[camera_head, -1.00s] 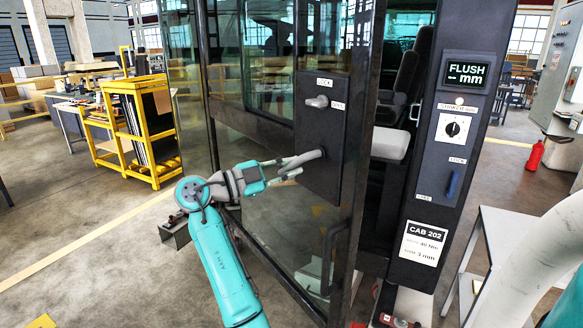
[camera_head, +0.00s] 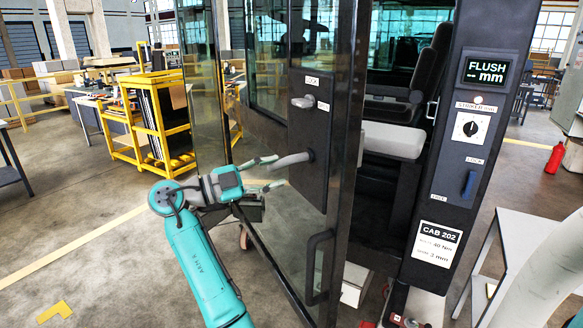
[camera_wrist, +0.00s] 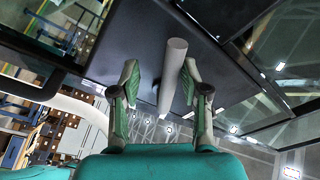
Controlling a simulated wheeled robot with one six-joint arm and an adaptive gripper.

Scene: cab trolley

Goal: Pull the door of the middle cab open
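The middle cab's door (camera_head: 265,215) is a glass panel in a black frame. It stands ajar, with a gap between its edge and the post (camera_head: 460,150) labelled CAB 202. A grey bar handle (camera_head: 296,159) sticks out from the door's dark lock plate (camera_head: 310,110); it also shows in the wrist view (camera_wrist: 173,70). My gripper (camera_head: 279,170) is at this bar, with its fingers apart. In the wrist view my gripper (camera_wrist: 160,78) has a finger on each side of the bar. A gap shows on the left; the right finger is close, and contact is unclear.
A smaller lever (camera_head: 303,102) sits above the bar, and a black pull handle (camera_head: 318,265) below. The cab seat (camera_head: 395,140) shows through the gap. A yellow rack (camera_head: 160,125) stands behind at left. Floor at left front is clear. A white table (camera_head: 520,255) stands at right.

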